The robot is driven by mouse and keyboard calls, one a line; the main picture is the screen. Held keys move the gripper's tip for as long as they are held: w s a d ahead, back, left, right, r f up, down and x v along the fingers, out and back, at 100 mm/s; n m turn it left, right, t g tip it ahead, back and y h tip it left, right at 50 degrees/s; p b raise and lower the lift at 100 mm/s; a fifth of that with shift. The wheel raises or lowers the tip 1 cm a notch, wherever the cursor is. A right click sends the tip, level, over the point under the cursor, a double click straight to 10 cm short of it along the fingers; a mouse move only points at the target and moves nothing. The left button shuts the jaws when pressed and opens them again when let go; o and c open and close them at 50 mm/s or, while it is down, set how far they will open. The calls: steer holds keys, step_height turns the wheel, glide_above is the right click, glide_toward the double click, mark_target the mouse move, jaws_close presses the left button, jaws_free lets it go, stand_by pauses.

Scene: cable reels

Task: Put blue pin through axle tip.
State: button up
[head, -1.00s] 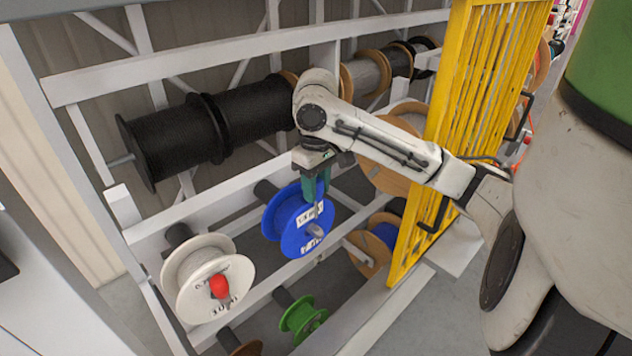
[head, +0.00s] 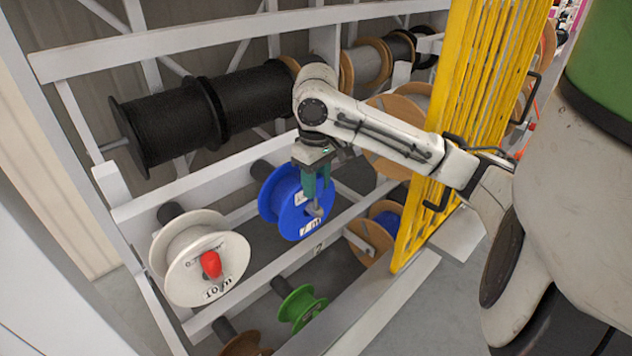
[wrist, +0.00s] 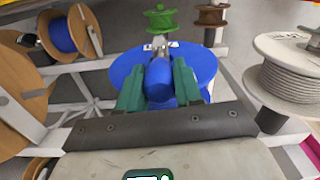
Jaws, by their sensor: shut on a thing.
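The blue reel (head: 284,205) hangs on the rack's lower rail, with its grey axle tip (head: 314,209) sticking out in front. My gripper (head: 316,190) points down just above this axle tip. In the wrist view its green fingers (wrist: 158,88) are shut on the blue pin (wrist: 158,74), a rounded blue piece. The pin's far end is close to the grey axle tip (wrist: 159,42), with the blue reel (wrist: 205,62) behind. In the head view the fingers hide the pin. I cannot tell whether the pin touches the axle or enters its hole.
A white reel (head: 187,275) with a red piece (head: 211,265) on its axle stands left. A green reel (head: 297,304) is below. The yellow slatted panel (head: 442,130) stands right, close beside my arm.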

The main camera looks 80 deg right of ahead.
steer(key=shift+f+b, duration=0.9)
steer(key=shift+f, duration=0.95)
steer(key=o, duration=1.1)
steer(key=shift+r, duration=0.15)
step_height(320, 180, up, 9)
steer(key=p, duration=0.9)
steer(key=shift+f+p, duration=0.2)
steer(key=shift+p, duration=0.1)
steer(key=shift+r, duration=0.95)
